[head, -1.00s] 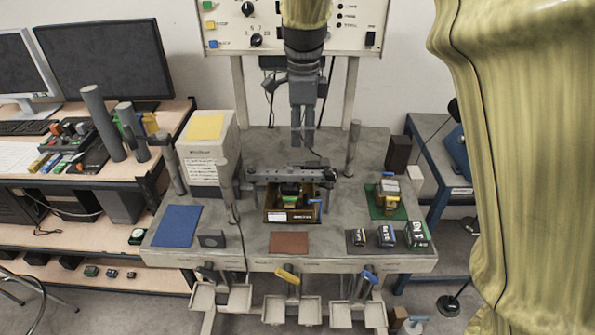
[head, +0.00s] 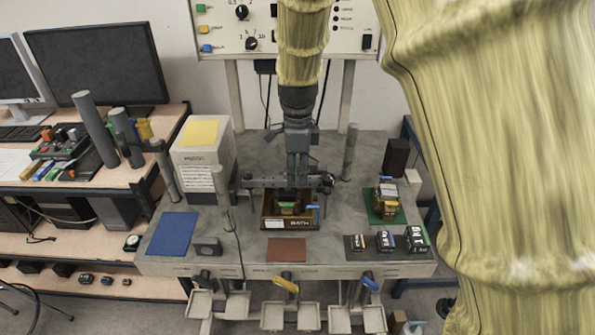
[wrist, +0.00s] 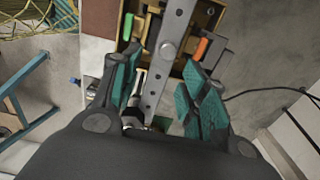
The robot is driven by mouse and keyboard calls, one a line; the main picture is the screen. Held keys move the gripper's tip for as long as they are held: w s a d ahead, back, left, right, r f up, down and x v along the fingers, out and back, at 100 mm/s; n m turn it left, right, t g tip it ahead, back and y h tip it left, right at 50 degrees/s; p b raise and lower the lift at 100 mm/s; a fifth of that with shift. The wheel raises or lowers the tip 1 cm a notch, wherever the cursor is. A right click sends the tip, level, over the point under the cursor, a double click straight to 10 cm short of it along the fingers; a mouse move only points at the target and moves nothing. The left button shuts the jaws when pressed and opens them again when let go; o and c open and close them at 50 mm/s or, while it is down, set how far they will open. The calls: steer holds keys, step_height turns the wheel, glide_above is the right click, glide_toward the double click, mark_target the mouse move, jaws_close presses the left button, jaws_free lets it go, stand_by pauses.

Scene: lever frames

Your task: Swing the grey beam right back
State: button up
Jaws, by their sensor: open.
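The grey beam (head: 262,183) is a flat bar with holes, lying level across the top of a brown box (head: 271,223) on the bench. In the wrist view the beam (wrist: 164,58) runs lengthwise between my two teal finger pads, with the box (wrist: 190,97) below it. My gripper (head: 297,178) is down at the beam, right of its middle in the head view. In the wrist view my gripper (wrist: 160,65) is open, with one finger on each side of the beam and a gap visible at the right finger. My gripper hides part of the beam in the head view.
A grey post (head: 222,187) stands at the beam's left end and another post (head: 349,153) behind right. A white box (head: 204,160) is at left. Black weights (head: 386,240) and a green mat (head: 377,213) lie at right.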

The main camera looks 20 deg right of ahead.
steer(key=shift+f, duration=0.85)
jaws_close()
steer(key=shift+w+d, duration=0.1)
